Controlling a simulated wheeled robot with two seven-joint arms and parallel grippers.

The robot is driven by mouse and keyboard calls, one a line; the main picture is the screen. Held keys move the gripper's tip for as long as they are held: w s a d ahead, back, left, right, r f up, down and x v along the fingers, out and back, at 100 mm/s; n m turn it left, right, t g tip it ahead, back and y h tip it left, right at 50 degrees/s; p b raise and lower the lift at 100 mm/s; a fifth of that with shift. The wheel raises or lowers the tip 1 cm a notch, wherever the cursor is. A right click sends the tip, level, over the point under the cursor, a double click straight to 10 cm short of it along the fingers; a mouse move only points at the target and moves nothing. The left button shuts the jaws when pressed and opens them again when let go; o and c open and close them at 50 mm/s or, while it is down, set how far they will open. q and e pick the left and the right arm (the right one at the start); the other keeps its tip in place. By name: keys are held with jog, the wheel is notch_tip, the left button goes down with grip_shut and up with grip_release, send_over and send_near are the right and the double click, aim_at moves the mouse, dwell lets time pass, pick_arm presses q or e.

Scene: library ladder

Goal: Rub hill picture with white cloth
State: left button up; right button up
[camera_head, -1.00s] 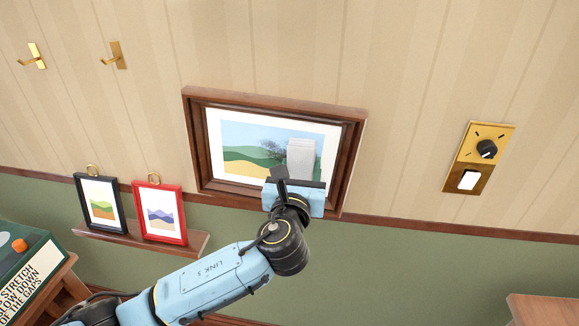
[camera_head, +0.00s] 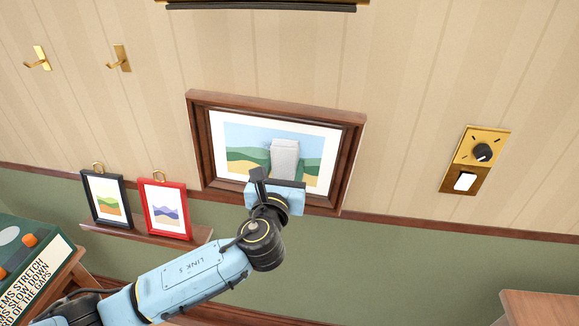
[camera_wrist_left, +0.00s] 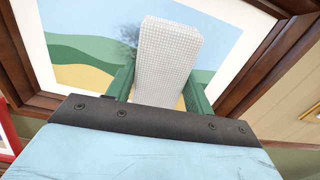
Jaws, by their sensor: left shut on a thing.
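The hill picture (camera_head: 240,155) hangs on the wall in a wide brown wooden frame, with green hills, yellow ground and blue sky inside a white border. My left gripper (camera_head: 277,181) is at its lower middle, shut on the white cloth (camera_head: 285,156). The cloth stands up from the jaws as a pale block over the picture's centre. In the left wrist view, the woven cloth (camera_wrist_left: 166,62) sits between the two green fingers, and a dark smudge (camera_wrist_left: 129,35) shows just left of its top. Whether the cloth touches the picture is unclear. My right gripper is out of view.
A black-framed picture (camera_head: 105,200) and a red-framed picture (camera_head: 164,210) stand on a small ledge (camera_head: 135,236) at the left. Two brass hooks (camera_head: 39,59) (camera_head: 121,58) are above. A brass switch plate (camera_head: 484,145) is at the right, with bare wall between.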

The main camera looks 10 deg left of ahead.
aim_at(257, 153)
pick_arm(q)
jog(key=shift+w+a+r+p, duration=0.15)
jog(key=shift+a+p, duration=0.25)
jog(key=shift+a, duration=0.4)
jog(key=shift+a+r+p, duration=0.2)
jog(key=shift+a+p, duration=0.85)
jog(key=shift+a, duration=1.55)
jog(key=shift+r+p, duration=0.15)
jog(key=shift+p, duration=0.2)
jog(key=shift+d+f+p, duration=0.15)
jog(key=shift+d+p, duration=0.05)
jog(key=shift+d, duration=1.2)
jog(key=shift+d+f+p, duration=0.1)
jog(key=shift+d+p, duration=0.05)
jog(key=shift+d, duration=1.25)
jog(key=d, duration=0.5)
jog(key=shift+d+f, duration=0.15)
jog(key=shift+f, duration=0.05)
jog(key=shift+a+r+p, duration=0.15)
jog(key=shift+a+p, duration=0.7)
jog(key=shift+a, duration=0.9)
jog(key=shift+a+r+p, duration=0.1)
jog(key=shift+a+p, duration=0.75)
jog(key=shift+a, duration=0.85)
jog(key=shift+w+a+r+p, duration=0.15)
jog(key=shift+a+p, duration=0.25)
jog(key=shift+a, duration=1.55)
